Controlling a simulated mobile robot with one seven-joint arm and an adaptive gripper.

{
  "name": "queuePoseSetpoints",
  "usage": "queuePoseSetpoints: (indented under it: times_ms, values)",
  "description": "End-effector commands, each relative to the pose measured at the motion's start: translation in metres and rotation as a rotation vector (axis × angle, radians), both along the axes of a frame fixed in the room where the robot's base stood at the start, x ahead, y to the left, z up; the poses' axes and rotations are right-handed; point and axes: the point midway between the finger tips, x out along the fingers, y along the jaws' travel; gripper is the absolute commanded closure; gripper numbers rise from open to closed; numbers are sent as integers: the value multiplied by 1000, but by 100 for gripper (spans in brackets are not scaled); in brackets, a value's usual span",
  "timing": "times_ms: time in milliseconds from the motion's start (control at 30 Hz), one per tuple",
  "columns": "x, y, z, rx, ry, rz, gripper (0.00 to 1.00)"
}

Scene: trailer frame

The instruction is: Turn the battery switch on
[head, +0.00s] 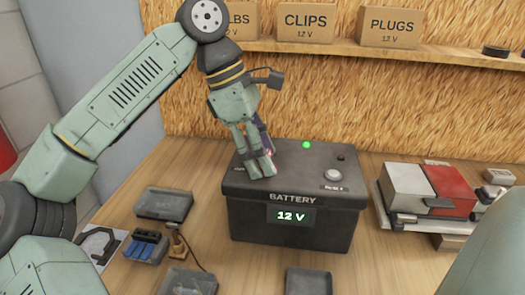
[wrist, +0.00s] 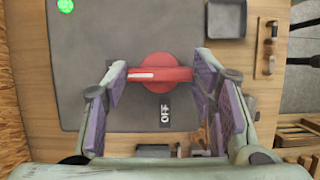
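The battery (head: 295,230) is a black box with a lit green 12 V display; it stands on the wooden bench. In the wrist view, the battery switch (wrist: 165,72) is a round red knob. Its bar lies level across the picture, with a white stripe toward the left end. In the head view, my gripper (head: 259,172) hides the switch.
A green light (head: 306,145) is lit on the box top, near a pale round button (head: 333,175). Small trays (head: 164,203) lie to the left, and red and grey cases (head: 440,190) to the right. A shelf with boxes (head: 305,22) is behind.

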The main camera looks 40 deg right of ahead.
Motion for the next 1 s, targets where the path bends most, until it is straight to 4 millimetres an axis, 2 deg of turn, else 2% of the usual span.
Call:
queuePoseSetpoints:
  times_ms: [300, 667, 767, 1000]
  values:
    - [0, 0, 0, 0, 0, 1, 28]
    - [2, 1, 5, 1, -1, 2, 28]
    - [5, 4, 16, -1, 0, 4, 28]
    - [20, 16, 65, 0, 0, 4, 28]
